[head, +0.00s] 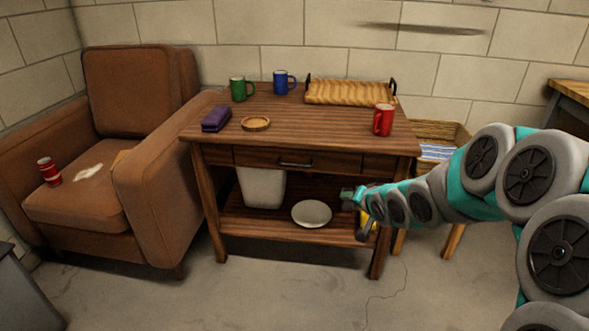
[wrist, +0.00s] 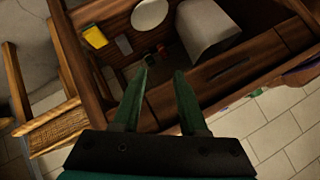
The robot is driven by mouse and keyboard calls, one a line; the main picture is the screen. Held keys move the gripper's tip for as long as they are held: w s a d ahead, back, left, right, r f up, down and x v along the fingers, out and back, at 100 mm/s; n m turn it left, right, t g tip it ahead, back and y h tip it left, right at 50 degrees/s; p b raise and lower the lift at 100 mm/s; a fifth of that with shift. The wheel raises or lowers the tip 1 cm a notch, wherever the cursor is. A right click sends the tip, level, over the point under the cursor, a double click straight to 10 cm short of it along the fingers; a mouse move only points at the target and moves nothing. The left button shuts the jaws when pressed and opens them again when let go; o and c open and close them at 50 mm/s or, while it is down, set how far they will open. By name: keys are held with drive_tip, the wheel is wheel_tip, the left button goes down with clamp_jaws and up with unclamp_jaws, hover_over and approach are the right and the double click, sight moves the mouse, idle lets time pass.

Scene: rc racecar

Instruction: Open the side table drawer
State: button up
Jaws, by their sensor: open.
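The wooden side table (head: 205,178) stands in the middle of the head view. Its drawer (head: 262,157) looks shut, flush with the table front, and has a dark bar handle (head: 296,164) at its middle. In the wrist view the picture is turned, and the handle (wrist: 228,70) lies right of my fingers. My gripper (head: 349,194) is open and empty, low and right of the handle, in front of the table and apart from the handle. The fingers also show in the wrist view (wrist: 163,70).
A white bin (head: 262,188) and plate (head: 311,213) are on the lower shelf. A brown armchair (head: 150,190) stands left.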

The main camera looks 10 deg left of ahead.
drive_tip(key=w+a+m+t+y+b, duration=0.1)
drive_tip(key=w+a+t+y, duration=0.1)
drive_tip(key=w+a+y, duration=0.35)
drive_tip(key=m+t+y+b, duration=0.1)
drive_tip(key=m+t+y, duration=0.1)
drive_tip(key=y, duration=0.3)
approach(294, 166)
drive_tip(key=x, duration=0.3)
drive_tip(key=shift+h, duration=0.25)
drive_tip(key=shift+x, duration=3.65)
drive_tip(key=shift+d, duration=0.1)
drive_tip(key=shift+m, duration=0.3)
clamp_jaws()
